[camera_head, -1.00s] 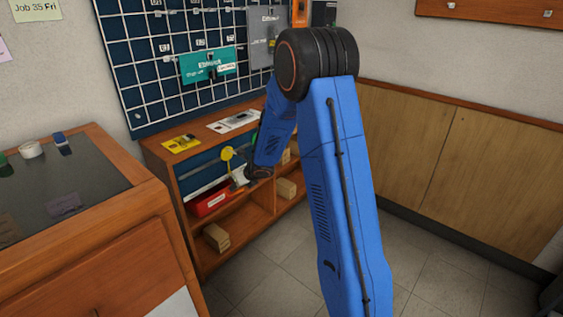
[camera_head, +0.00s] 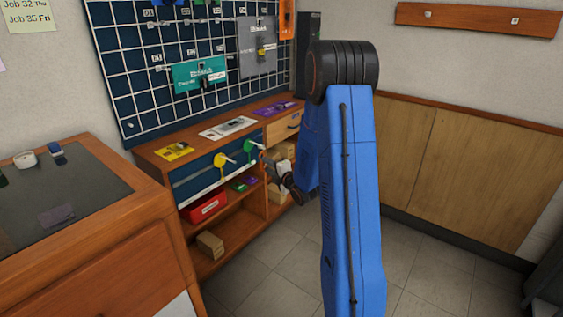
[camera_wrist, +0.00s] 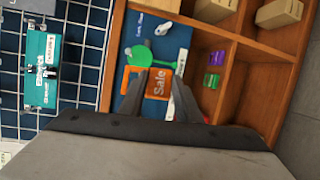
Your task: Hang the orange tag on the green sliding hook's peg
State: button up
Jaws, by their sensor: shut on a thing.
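The orange tag (camera_wrist: 159,84), lettered "Sale", is between the fingers of my gripper (camera_wrist: 157,90) in the wrist view, and the gripper is shut on it. The green sliding hook (camera_wrist: 140,55) shows just beyond the tag, against the dark blue panel; whether they touch I cannot tell. In the head view the green hook (camera_head: 249,147) is on the blue drawer front, and my gripper (camera_head: 272,166) is just right of and below it. The tag is too small to make out clearly there. The peg's tip is not clear.
A yellow hook (camera_head: 220,161) is left of the green one. A red bin (camera_head: 206,206) and wooden blocks (camera_head: 210,245) sit on shelves below. Small green and purple items (camera_wrist: 213,69) lie in a compartment. The wire grid board (camera_head: 135,70) stands behind the cabinet top.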

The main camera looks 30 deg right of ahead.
jog(key=s+d+r+m+t+h, duration=0.1)
jog(key=s+d+r+m+h, duration=0.15)
jog(key=d, duration=0.25)
jog(key=w+a+f, duration=0.1)
jog(key=w+a, duration=0.2)
jog(key=w, duration=0.6)
jog(key=shift+w+f, duration=0.15)
jog(key=shift+f, duration=0.1)
dwell(0.9)
jog(key=shift+a, duration=0.1)
dwell(0.6)
jog(key=o, duration=1.1)
